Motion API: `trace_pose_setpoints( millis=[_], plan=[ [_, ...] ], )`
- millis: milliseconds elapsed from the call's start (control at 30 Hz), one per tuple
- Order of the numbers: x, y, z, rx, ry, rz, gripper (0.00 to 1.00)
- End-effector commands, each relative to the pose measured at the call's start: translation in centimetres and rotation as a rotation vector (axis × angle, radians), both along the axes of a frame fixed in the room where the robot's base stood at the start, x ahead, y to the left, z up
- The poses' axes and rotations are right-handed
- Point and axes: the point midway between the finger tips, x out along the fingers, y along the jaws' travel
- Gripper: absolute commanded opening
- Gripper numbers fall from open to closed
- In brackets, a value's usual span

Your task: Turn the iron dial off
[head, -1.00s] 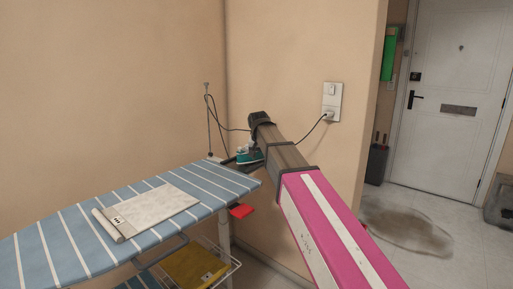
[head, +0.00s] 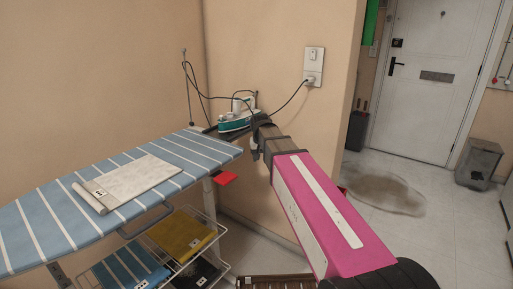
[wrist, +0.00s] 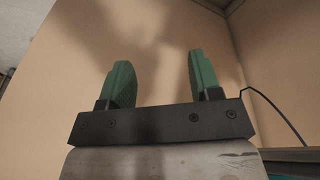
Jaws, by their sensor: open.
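The iron (head: 238,116), white and teal, stands at the far right end of the blue striped ironing board (head: 62,217) in the head view. Its dial is too small to make out. My arm reaches toward that end from the lower right, and its tip is just right of the iron. My gripper (wrist: 160,72) is open and empty in the wrist view, its two green fingers apart against the tan wall. A teal strip (wrist: 292,156) at the lower right of the wrist view looks like part of the iron. I cannot tell whether the gripper touches it.
A cord runs to the wall socket (head: 313,80). A folded pale cloth (head: 130,180) lies on the board. A rack (head: 205,226) below holds folded yellow and blue cloths. The wall corner stands close behind the iron. Floor is open toward the white door (head: 430,75).

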Motion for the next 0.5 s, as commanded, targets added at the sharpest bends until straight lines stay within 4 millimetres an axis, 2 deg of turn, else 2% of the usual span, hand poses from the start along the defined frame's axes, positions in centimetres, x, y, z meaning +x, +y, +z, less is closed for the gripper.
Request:
trace_pose_setpoints(
  millis=[300, 500],
  plan=[
    [-2.7, -2.7, -4.3, 0.003, 0.035, 0.011, 0.58],
    [-3.6, -3.7, -5.8, 0.005, 0.050, 0.016, 0.58]
  ],
)
